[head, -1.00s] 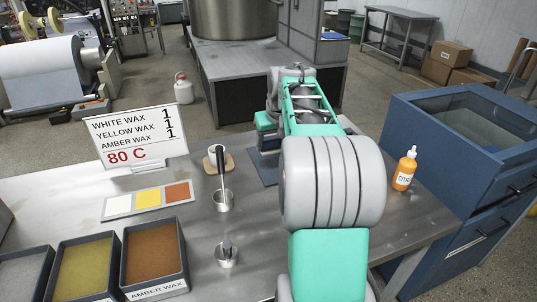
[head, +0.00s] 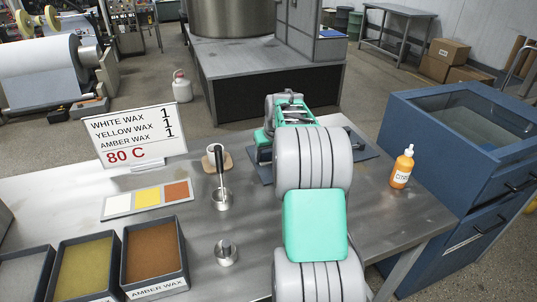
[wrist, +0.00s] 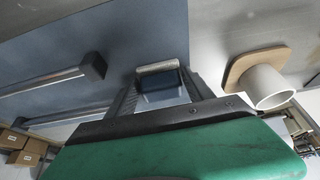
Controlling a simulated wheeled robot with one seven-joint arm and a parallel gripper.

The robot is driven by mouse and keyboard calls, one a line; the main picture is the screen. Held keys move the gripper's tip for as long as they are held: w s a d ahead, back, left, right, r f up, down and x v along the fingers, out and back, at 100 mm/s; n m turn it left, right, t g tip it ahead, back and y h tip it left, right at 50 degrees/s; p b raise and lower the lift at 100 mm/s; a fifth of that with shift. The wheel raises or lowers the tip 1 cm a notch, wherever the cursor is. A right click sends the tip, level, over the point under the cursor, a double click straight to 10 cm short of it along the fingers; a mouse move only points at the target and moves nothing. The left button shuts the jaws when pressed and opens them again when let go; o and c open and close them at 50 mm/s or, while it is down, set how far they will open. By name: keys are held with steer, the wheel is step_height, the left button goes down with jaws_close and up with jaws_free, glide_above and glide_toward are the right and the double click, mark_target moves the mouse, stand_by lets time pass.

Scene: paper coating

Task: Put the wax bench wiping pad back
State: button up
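A small dark blue block with a pale edge, which looks like the wiping pad (wrist: 160,86), sits between the fingers of my gripper (wrist: 162,90) in the wrist view. The fingers press close along both its sides. A flat blue-grey mat (wrist: 190,28) lies behind it in that view. In the head view the mat (head: 362,148) shows at the back right of the steel bench, partly covered by my arm. My arm hides the fingertips and pad there. I cannot tell whether the pad touches the mat.
Two dark-ended bars (wrist: 70,76) lie over the mat beside my gripper. A white cup (head: 214,152) on a wooden coaster stands left of the mat.

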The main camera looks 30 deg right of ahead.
steer(key=o, duration=0.4)
steer(key=shift+r, duration=0.3)
steer(key=v, duration=1.2)
steer(key=shift+f, duration=0.1)
